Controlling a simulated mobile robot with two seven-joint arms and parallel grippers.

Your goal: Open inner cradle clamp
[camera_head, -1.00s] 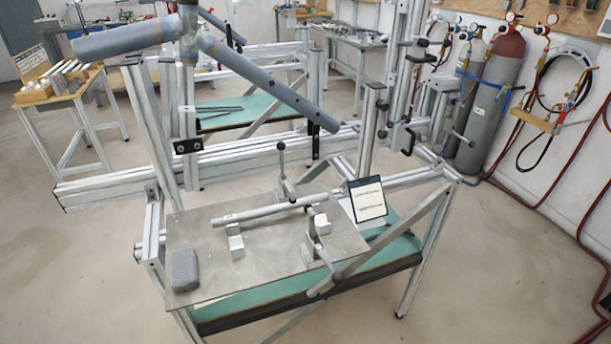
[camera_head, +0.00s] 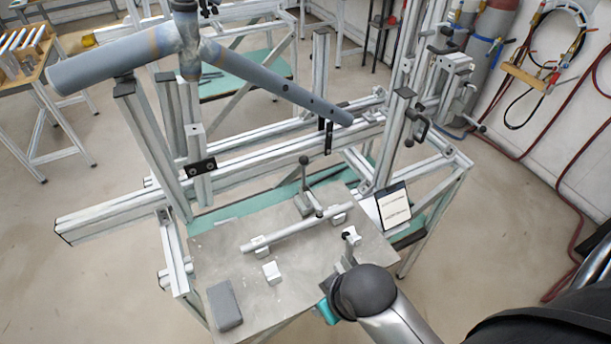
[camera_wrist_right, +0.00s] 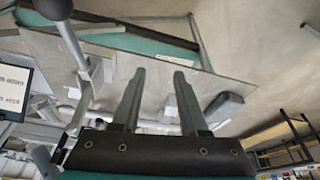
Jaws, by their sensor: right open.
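A thin grey tube (camera_head: 295,228) lies across cradle blocks on a metal plate (camera_head: 235,245). A far clamp (camera_head: 304,200) beside the tube has its black-knobbed handle upright. A near clamp (camera_head: 351,237) is at the tube's right front, mostly hidden by my right wrist. In the right wrist view a clamp handle (camera_wrist_right: 71,42) with a black knob (camera_wrist_right: 52,8) is left of my fingers. My right gripper (camera_wrist_right: 160,72) is open, with nothing between its fingers. The handle is beside the fingers, not between them. My left gripper is not in view.
A grey block (camera_head: 224,304) lies at the plate's front left; a small silver block (camera_head: 272,273) is near its middle. A card on a stand (camera_head: 393,206) is at the right. A large blue-grey tube (camera_head: 270,82) crosses above the frame behind the plate.

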